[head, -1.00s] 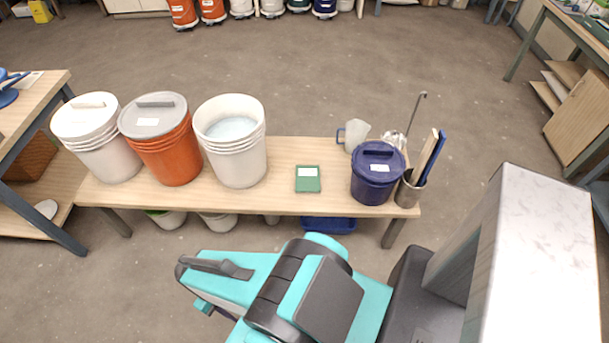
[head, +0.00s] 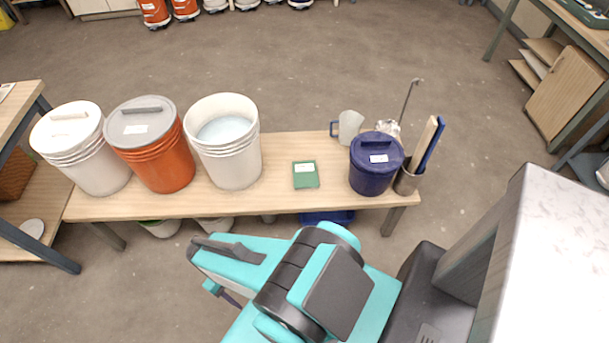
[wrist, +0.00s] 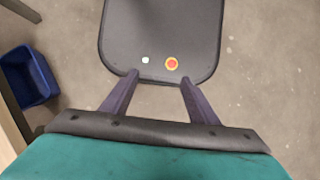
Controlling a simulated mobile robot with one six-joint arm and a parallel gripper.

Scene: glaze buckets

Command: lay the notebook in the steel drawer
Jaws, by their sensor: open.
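The notebook (head: 305,175), small and green with a white label, lies flat on the wooden bench in the head view, between the open white bucket and the dark blue lidded bucket. I cannot make out a steel drawer in either view. My gripper (wrist: 158,80) is open and empty in the wrist view, its two dark purple fingers apart above a dark part of my own base. In the head view my folded arm hides most of the gripper, on the near side of the bench and away from the notebook.
On the bench (head: 285,204) stand a white lidded bucket (head: 95,170), an orange bucket (head: 165,165), an open white bucket (head: 232,158), a dark blue bucket (head: 373,178), a jug (head: 350,127) and a tool holder (head: 405,184). A blue bin (wrist: 32,75) sits on the floor.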

